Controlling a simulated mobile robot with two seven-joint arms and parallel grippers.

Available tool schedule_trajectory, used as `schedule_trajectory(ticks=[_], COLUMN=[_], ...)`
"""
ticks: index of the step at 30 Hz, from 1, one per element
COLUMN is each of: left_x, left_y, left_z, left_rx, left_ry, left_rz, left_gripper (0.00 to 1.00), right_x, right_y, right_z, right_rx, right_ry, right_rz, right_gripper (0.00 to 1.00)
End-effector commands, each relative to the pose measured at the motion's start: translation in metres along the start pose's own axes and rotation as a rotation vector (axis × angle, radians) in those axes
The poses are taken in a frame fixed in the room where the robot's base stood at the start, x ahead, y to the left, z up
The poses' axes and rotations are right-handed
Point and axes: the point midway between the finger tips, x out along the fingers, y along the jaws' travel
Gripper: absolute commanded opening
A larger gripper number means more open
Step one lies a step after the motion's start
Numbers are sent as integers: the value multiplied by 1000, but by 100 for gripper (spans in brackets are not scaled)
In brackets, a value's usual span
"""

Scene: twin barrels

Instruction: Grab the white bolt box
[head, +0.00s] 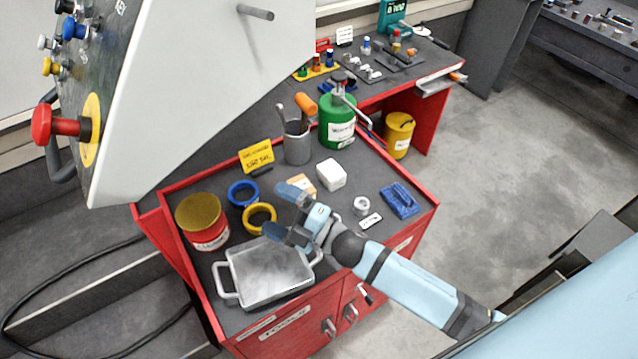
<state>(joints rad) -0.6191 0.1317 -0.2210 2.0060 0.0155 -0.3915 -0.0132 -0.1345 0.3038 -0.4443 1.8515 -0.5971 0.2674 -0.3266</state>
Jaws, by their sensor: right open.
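A small white box (331,175), which looks like the white bolt box, stands on the dark top of the red tool cabinet, near the middle. My right gripper (277,211) reaches in from the lower right, above the cabinet top. Its fingers are apart and empty, pointing left. They are to the left of and nearer than the white box, not touching it. A tan box (300,187) stands just left of the white box, partly hidden by my gripper. My left gripper is not in view.
A metal tray (268,273), yellow tape (259,218), blue tape (243,193) and a red can (203,222) stand to the left. A green can (337,122) and a grey tool cup (297,147) stand behind. A blue item (400,200) lies right. A large panel (185,75) overhangs the upper left.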

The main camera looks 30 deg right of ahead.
Motion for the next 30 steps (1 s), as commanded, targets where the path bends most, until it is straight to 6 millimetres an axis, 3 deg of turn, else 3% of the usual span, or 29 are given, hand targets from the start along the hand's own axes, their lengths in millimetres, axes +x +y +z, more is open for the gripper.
schedule_trajectory(ticks=[1,4,8,11,14,17,21,24,27,30], left_x=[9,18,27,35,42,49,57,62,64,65], left_y=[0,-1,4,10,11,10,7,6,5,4], left_z=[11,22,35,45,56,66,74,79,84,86], left_rx=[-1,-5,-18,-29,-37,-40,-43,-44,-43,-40], left_ry=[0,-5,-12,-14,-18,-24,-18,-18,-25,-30], left_rz=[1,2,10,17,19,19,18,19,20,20], left_gripper=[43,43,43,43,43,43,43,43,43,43], right_x=[17,39,52,52,48,39,23,12,3,-2], right_y=[0,0,-12,-24,-30,-24,11,46,75,90], right_z=[-2,-15,-16,1,36,86,163,205,231,243], right_rx=[-166,-485,-887,-1178,-1443,-1668,-1870,-1925,-1932,-1923], right_ry=[129,383,712,966,1220,1469,1779,1936,2034,2083], right_rz=[4,0,-35,-96,-196,-347,-634,-841,-999,-1086], right_gripper=[100,100,100,100,100,100,100,100,100,100])
